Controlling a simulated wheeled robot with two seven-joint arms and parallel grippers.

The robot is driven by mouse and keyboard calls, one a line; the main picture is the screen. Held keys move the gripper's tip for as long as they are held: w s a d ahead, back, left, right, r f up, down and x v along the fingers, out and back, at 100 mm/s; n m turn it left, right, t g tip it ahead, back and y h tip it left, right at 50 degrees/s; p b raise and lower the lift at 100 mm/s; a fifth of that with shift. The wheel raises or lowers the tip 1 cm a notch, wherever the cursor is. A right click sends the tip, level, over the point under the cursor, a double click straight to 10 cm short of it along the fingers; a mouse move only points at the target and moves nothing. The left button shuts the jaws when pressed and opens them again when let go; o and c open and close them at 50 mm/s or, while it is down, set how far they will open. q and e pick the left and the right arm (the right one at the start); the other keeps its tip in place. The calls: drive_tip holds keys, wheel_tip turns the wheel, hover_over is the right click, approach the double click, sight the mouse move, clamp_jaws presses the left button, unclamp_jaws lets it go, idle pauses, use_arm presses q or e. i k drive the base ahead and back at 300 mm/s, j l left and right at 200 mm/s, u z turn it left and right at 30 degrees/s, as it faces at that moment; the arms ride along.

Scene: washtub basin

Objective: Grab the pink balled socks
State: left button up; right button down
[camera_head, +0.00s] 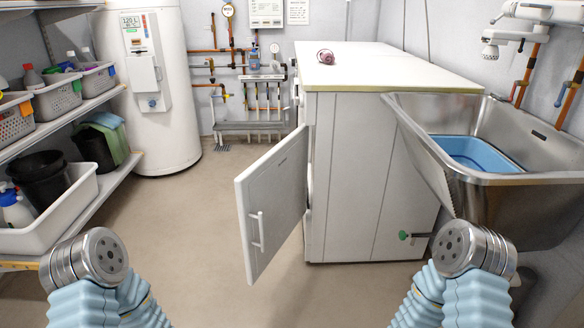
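The pink balled socks (326,56) appear as a small round pinkish bundle on the white top of the cabinet, near its far left edge. The bundle is small at this distance, so its details are hard to make out. Parts of my two arms, with light blue sleeves and round metal joints, show at the lower left and lower right. Neither gripper's fingers can be seen. Nothing of mine is near the socks.
The cabinet's white top (400,68) is otherwise clear. Its door (272,205) hangs open into the floor space. A steel washtub (490,160) holding a blue basin (474,152) is at right. Shelves with baskets (58,98) line the left. The middle floor (190,225) is free.

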sight(326, 56)
drive_tip(key=i+j+z, duration=0.45)
drive_tip(key=j, duration=0.35)
drive_tip(key=i+j+z, duration=0.3)
drive_tip(key=j+z, duration=0.35)
drive_tip(key=j, duration=0.15)
drive_tip(key=i+j+z, duration=0.3)
drive_tip(key=j, duration=0.2)
drive_tip(key=j+z, duration=0.7)
drive_tip(key=k+j+z, duration=0.1)
drive_tip(key=j+z, duration=0.25)
drive_tip(key=j, duration=0.15)
drive_tip(key=k+j+z, duration=0.15)
drive_tip(key=j+z, duration=0.25)
drive_tip(key=k+j+z, duration=0.15)
drive_tip(key=j+z, duration=0.2)
